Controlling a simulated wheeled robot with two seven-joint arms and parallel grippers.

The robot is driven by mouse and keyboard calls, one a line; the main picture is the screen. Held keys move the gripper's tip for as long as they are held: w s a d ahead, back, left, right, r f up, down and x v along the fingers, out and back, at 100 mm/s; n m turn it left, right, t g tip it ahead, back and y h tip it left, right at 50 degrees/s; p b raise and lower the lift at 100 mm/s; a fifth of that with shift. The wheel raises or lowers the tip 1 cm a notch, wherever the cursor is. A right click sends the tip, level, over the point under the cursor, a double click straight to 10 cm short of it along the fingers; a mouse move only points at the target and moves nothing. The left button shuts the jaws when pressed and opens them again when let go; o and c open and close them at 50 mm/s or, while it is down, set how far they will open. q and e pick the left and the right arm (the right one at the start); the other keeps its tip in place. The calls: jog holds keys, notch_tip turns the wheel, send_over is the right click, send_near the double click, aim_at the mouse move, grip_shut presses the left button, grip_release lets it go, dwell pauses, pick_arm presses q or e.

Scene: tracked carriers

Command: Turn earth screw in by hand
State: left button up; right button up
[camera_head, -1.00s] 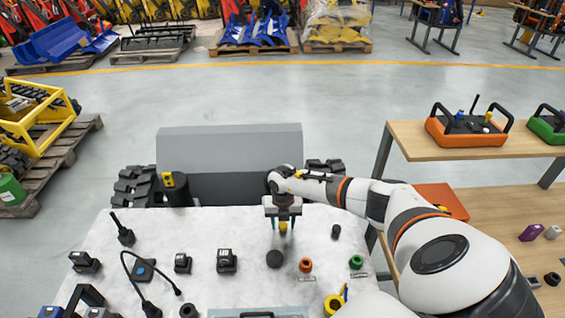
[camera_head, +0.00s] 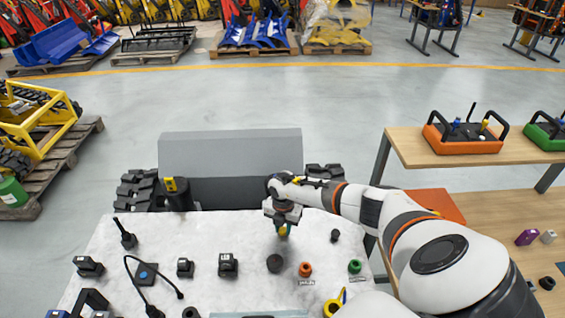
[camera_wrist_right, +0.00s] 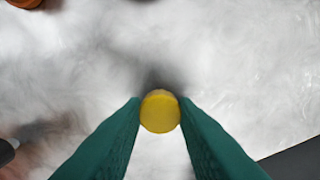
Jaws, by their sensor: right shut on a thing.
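A small piece with a round yellow top, which I take as the earth screw (camera_wrist_right: 160,111), is between the green fingertips of my right gripper (camera_wrist_right: 160,112). In the head view my right gripper (camera_head: 283,222) points down at the far middle of the pale table (camera_head: 200,235). The yellow piece (camera_head: 283,231) shows just under its fingers, at the table surface. Whatever lies beneath it is hidden. My left gripper is in neither view.
A dark round piece (camera_head: 274,263), an orange ring-like part (camera_head: 305,269), a green one (camera_head: 355,266) and a small black piece (camera_head: 335,235) stand near the gripper. Several black devices sit to the left. A wooden bench (camera_head: 420,155) with an orange remote (camera_head: 465,140) stands right.

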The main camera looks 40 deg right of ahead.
jog(key=m, duration=0.1)
jog(key=m+p, duration=0.1)
jog(key=m, duration=0.1)
jog(key=shift+r+p, duration=0.25)
jog(key=shift+p, duration=0.05)
jog(key=shift+f+m, duration=0.1)
jog(key=shift+m, duration=0.7)
jog(key=shift+f, duration=0.15)
jog(key=shift+m+p, duration=0.35)
jog(key=shift+m, duration=0.05)
jog(key=m+p, duration=0.2)
jog(key=m, duration=0.1)
jog(key=m+p, duration=0.1)
jog(key=m, duration=0.1)
jog(key=shift+r, duration=0.35)
jog(key=shift+f+m+p, duration=0.1)
jog(key=shift+m+p, duration=0.4)
jog(key=shift+m, duration=0.6)
jog(key=shift+f+m, duration=0.1)
jog(key=shift+m, duration=0.6)
jog(key=shift+f+m, duration=0.15)
jog(key=shift+m, duration=0.25)
